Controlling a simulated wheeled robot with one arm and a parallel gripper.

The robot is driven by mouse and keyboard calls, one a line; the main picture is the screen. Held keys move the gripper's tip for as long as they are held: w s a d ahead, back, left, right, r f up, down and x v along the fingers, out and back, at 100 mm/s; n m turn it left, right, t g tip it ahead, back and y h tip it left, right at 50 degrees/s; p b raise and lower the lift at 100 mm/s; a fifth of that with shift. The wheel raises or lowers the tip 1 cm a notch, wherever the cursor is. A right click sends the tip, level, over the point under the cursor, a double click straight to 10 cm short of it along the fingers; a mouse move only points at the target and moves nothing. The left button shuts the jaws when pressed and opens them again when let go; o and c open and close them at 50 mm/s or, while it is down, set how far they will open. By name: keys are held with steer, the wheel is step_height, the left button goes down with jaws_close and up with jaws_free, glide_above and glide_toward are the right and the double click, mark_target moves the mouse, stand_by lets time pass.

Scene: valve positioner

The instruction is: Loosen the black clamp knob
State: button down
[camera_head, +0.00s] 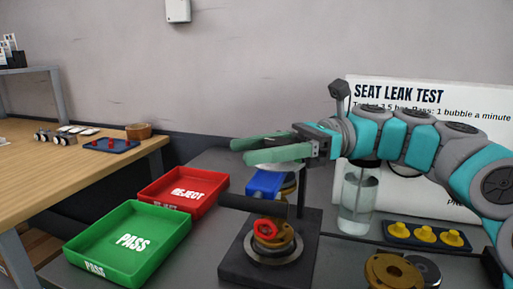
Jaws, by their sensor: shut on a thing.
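My gripper (245,151) reaches in from the right, with its two pale green fingers pointing left above the test stand (238,261). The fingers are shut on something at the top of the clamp. It is mostly hidden by them, and I take it to be the black clamp knob. A pale disc (275,167) shows just under the fingers. Below are a blue block (264,183), a black horizontal bar (252,205), and a brass valve body with a red hex part (265,228).
A green PASS tray (130,242) and a red REJECT tray (184,191) lie left of the stand. A water jar (358,200), a blue holder with yellow parts (425,234) and a brass flange (393,271) are at right. The SEAT LEAK TEST board (430,97) stands behind.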

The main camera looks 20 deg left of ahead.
stand_by(0.3)
steer(key=shift+c, duration=1.4)
jaws_free()
step_height(320, 180, up, 3)
steer(key=shift+s+r, duration=0.1)
steer(key=shift+s, duration=0.05)
steer(key=shift+r, duration=0.15)
steer(key=s+d+r, duration=0.1)
steer(key=s+d, duration=1)
steer(key=shift+s+r+b, duration=0.15)
steer(key=shift+r+b, duration=0.1)
steer(key=shift+b, duration=0.2)
